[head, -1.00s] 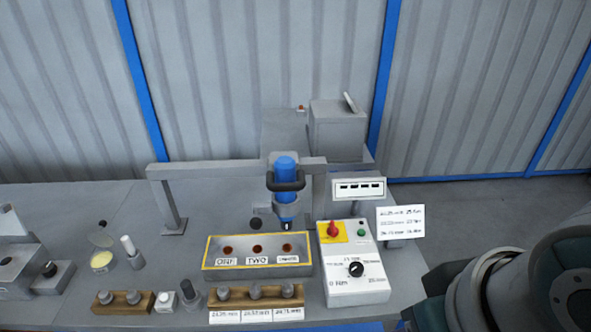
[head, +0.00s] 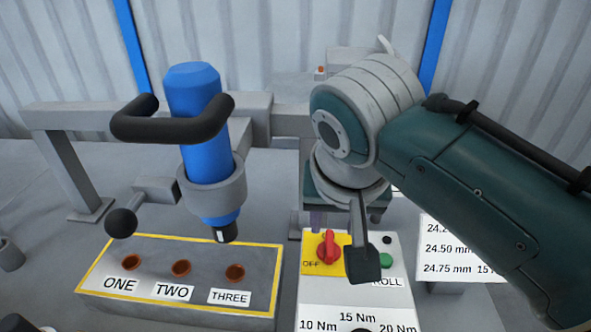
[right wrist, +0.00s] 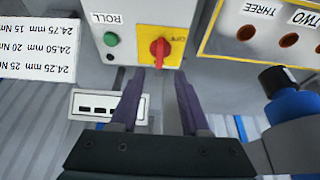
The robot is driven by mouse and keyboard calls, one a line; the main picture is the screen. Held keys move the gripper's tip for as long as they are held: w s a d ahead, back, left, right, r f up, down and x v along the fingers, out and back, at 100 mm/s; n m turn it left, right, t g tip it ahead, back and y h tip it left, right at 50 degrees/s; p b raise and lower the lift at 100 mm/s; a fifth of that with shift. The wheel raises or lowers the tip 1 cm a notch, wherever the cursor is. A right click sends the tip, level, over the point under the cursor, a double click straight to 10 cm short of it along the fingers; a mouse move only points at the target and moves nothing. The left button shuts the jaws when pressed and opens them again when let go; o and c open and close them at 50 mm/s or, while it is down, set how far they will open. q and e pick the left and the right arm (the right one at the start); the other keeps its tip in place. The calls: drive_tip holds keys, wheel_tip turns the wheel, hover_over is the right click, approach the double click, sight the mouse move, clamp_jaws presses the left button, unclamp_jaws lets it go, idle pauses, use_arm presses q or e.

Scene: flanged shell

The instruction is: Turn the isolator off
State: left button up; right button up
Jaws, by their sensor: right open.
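The isolator is a red rotary knob (head: 328,245) on a yellow plate marked OFF at its lower left, set on the white control box (head: 350,312). Its handle looks upright. The knob also shows in the right wrist view (right wrist: 160,50), upside down. My right gripper (right wrist: 161,80) is open and empty, its two purple fingers pointing at the knob, one to each side of it but apparently short of it. In the head view my right wrist hides most of the gripper (head: 322,220). My left gripper is not in view.
A green button (head: 386,260) sits right of the knob. A blue tool with a black handle (head: 205,130) stands left, above a yellow-edged block (head: 180,290) with holes marked ONE, TWO, THREE. A label card (head: 455,248) is at right. A white display box (right wrist: 97,104) lies close beside my fingers.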

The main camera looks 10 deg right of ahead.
sight(330, 244)
drive_tip(key=b+x, duration=0.3)
drive_tip(key=x, duration=0.4)
drive_tip(key=shift+s+f, duration=0.1)
drive_tip(key=shift+f, duration=0.1)
drive_tip(key=shift+w+f+b, duration=0.25)
drive_tip(key=shift+f+b, duration=0.1)
drive_tip(key=shift+f, duration=0.05)
clamp_jaws()
